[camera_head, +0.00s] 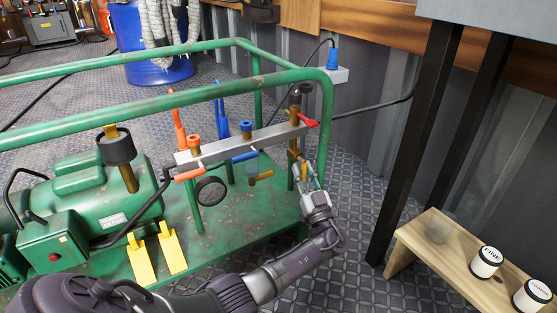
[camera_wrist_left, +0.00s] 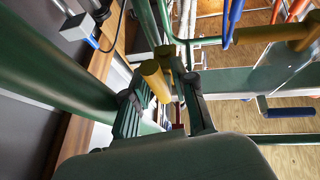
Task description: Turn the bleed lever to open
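A red lever (camera_head: 308,121) sticks out at the right end of the grey manifold bar (camera_head: 245,144); no label shows whether it is the bleed lever. Brass fittings (camera_head: 293,150) hang below that end. My left gripper (camera_head: 306,176) is just below and beside these fittings, inside the green frame. In the left wrist view, the fingers (camera_wrist_left: 162,100) stand apart with a yellow-brass cylinder (camera_wrist_left: 155,80) showing between them. I cannot tell whether they touch it. A small dark red piece (camera_wrist_left: 178,127) shows low between the fingers. My right gripper is not in view.
The green tube frame (camera_head: 326,110) stands close around the manifold. Orange handles (camera_head: 189,174), blue handles (camera_head: 245,157) and a gauge (camera_head: 210,190) sit to the left. A dark table leg (camera_head: 415,150) and a wooden stool (camera_head: 450,255) with jars stand at right.

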